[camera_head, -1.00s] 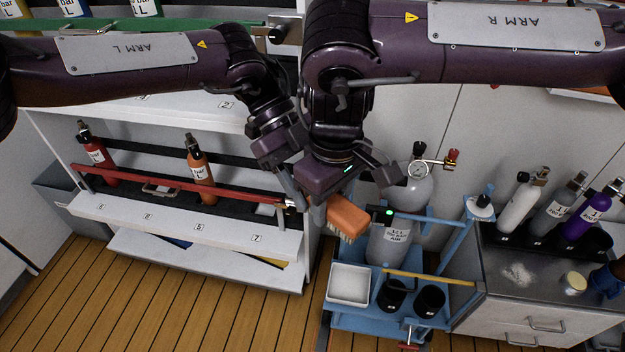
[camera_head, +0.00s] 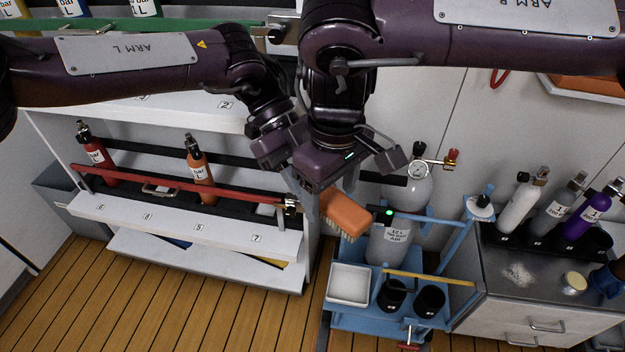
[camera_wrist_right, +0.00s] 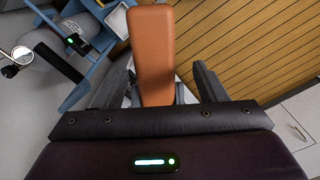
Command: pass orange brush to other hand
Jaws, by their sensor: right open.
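The orange brush (camera_head: 346,214) hangs in the air below the two grippers, tilted, its pale bristles facing down. In the right wrist view its orange back (camera_wrist_right: 154,50) lies between the two spread dark fingers of my right gripper (camera_wrist_right: 174,85), with a gap on each side. My right gripper (camera_head: 348,185) is open above the brush in the head view. My left gripper (camera_head: 287,170) is close beside it on the left. Its fingertips are mostly hidden behind my right gripper, so its hold on the brush cannot be made out.
A blue trolley (camera_head: 372,318) with a white tray (camera_head: 349,285), black cups and a grey cylinder (camera_head: 391,240) stands just below and right of the brush. A white shelf (camera_head: 180,220) with red and orange bottles is at left. A counter (camera_head: 540,270) with several bottles is at right.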

